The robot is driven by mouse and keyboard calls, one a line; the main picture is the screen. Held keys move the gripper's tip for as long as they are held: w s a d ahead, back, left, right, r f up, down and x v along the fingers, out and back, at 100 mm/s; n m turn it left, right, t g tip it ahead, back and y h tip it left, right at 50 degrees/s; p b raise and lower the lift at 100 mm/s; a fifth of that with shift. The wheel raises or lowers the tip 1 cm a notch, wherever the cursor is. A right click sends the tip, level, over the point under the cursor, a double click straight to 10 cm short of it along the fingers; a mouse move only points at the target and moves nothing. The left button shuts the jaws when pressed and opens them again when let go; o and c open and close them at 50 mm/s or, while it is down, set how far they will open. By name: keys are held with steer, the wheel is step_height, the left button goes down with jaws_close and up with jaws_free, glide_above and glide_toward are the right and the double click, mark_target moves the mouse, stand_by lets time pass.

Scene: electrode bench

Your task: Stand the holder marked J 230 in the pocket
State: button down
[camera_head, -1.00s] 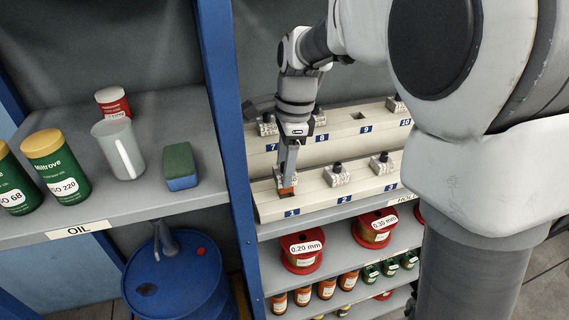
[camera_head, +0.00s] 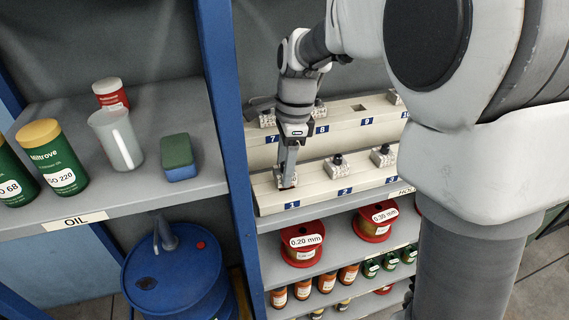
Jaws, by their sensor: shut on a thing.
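My gripper (camera_head: 288,170) points down at the left end of the lower row of the pale stepped rack (camera_head: 262,200), above the blue label 1. It is shut on a small whitish holder (camera_head: 285,184), which is at or in the pocket there. My fingers cover much of it, and its marking is too small to read. I cannot tell whether it is fully seated. Similar holders stand at position 2 (camera_head: 338,165) and position 3 (camera_head: 382,155).
A blue upright (camera_head: 223,110) stands just left of the rack. Wire spools (camera_head: 301,250) sit on the shelf below. The oil shelf at left holds a jug (camera_head: 118,143), a sponge (camera_head: 178,158) and cans (camera_head: 52,155). My arm hides the rack's right part.

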steer(key=shift+f, duration=0.45)
steer(key=shift+c, duration=0.8)
jaws_free()
steer(key=r, duration=0.6)
steer(key=shift+w+d+r, duration=0.15)
steer(key=shift+d+r, duration=0.2)
steer(key=shift+d, duration=0.05)
steer(key=shift+r, duration=0.35)
